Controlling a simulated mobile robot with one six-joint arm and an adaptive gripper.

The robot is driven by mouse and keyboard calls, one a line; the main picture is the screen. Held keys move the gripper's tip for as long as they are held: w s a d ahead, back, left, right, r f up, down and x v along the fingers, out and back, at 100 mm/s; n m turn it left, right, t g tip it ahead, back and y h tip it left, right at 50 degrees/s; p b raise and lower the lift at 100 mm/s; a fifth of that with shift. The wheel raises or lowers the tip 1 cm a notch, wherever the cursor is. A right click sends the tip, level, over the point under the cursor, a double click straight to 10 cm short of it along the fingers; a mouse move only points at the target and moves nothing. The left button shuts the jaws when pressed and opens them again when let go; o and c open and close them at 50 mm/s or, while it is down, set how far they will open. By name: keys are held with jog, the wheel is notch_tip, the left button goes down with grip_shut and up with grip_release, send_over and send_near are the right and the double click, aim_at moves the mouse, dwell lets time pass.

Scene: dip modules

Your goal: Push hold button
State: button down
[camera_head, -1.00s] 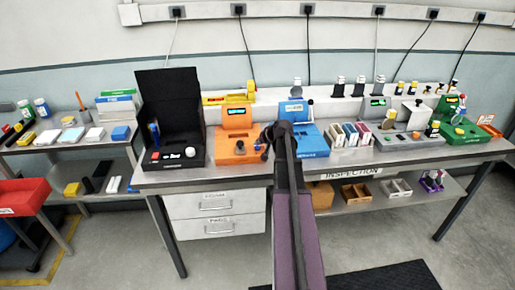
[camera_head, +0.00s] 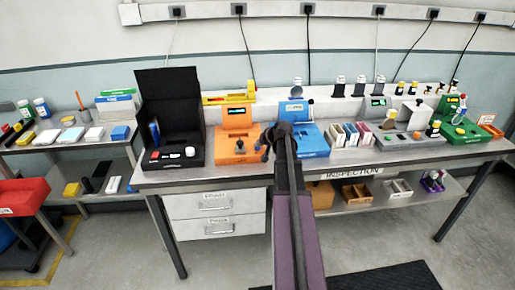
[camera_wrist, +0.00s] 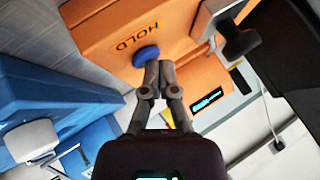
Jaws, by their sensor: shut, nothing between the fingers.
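The orange module (camera_wrist: 110,30) has a surface marked HOLD, with a round blue hold button (camera_wrist: 146,55) beside the lettering in the wrist view. My gripper (camera_wrist: 159,68) is shut and empty. Its fingertips lie right by the button's edge and overlap it slightly in the picture. I cannot tell whether they touch it. In the head view the orange module (camera_head: 233,154) stands on the bench, and my gripper (camera_head: 264,141) is at its right side, partly hidden by my arm.
A blue module (camera_head: 313,142) stands close on the right of the orange one. A black open case (camera_head: 168,105) stands to its left. A green module (camera_head: 470,134) is at the bench's right end. The bench (camera_head: 160,180) has a narrow bare front edge.

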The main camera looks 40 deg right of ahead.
jog(key=shift+r+p, duration=0.45)
jog(key=shift+p, duration=0.05)
dwell(0.3)
notch_tip(320, 180, up, 6)
jog(key=p, duration=0.6)
dwell(0.7)
jog(key=s+a+f+n+g, duration=0.2)
jog(key=s+a, duration=0.1)
jog(key=a, duration=0.8)
jog(key=s+a+f+n+g+y, duration=0.1)
jog(key=s+a+n+g, duration=0.15)
jog(key=a, duration=0.95)
jog(key=s+a+f+n+g, duration=0.2)
jog(key=s+a, duration=0.1)
jog(key=a, duration=0.8)
jog(key=s+a+n+g+h, duration=0.1)
jog(key=s+a+g, duration=0.1)
jog(key=s+a, duration=0.6)
jog(key=shift+a+f+n+g+h, duration=0.3)
jog(key=shift+a+f+n+g, duration=0.05)
jog(key=shift+a, duration=0.25)
